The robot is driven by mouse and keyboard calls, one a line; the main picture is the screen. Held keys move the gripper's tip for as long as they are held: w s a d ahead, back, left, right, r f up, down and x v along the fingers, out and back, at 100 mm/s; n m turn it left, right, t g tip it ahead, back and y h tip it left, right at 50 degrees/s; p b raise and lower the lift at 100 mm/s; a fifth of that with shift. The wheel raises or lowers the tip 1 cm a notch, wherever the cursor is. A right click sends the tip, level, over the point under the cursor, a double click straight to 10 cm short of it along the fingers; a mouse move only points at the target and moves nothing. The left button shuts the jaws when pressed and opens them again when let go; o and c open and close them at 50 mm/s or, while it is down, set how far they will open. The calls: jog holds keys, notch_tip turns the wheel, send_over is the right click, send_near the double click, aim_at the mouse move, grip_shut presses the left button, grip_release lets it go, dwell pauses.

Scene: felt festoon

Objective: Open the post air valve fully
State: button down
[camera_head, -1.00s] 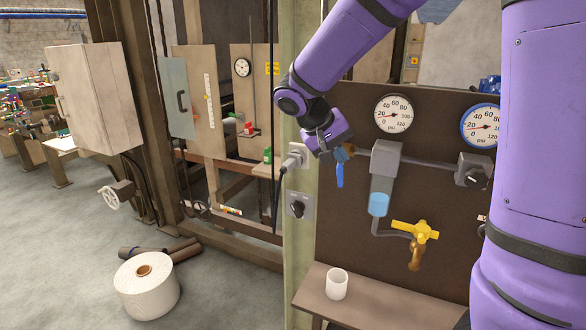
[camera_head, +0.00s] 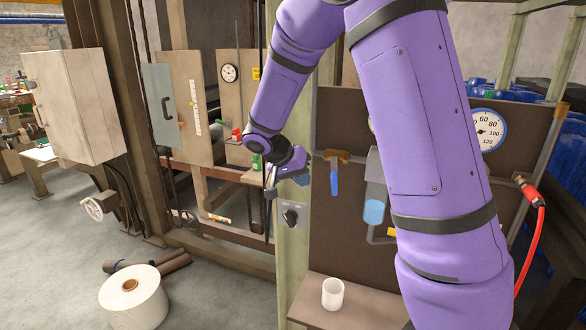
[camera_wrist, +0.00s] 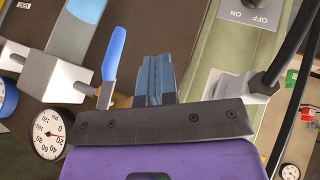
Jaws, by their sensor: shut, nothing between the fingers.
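A valve with a brass body (camera_head: 331,156) and a blue lever (camera_head: 334,180) sits on the dark panel beside the green post. The lever hangs down, across the line of the horizontal pipe seen earlier. The lever also shows in the wrist view (camera_wrist: 115,52), left of the fingers. My gripper (camera_head: 302,178) is in front of the post, left of the lever. Its blue-grey fingers (camera_wrist: 153,75) are closed together and empty. They look apart from the lever. I cannot read any label naming the valve.
A filter bowl (camera_head: 374,211) stands right of the valve. A switch plate (camera_head: 291,216) is on the post below my gripper, and a cabled plug (camera_wrist: 258,84) is close to it. A white cup (camera_head: 333,293) stands on the shelf. My arm hides much of the panel.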

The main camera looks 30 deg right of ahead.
aim_at(334, 176)
jog(key=shift+s+d+f, duration=0.2)
jog(key=shift+s+d, duration=0.25)
jog(key=shift+d, duration=0.25)
jog(key=shift+s+d+f, duration=0.15)
jog(key=shift+s+d, duration=0.35)
jog(key=shift+d, duration=0.25)
jog(key=shift+s+d+f, duration=0.2)
jog(key=shift+s+d, duration=0.25)
jog(key=shift+d, duration=0.25)
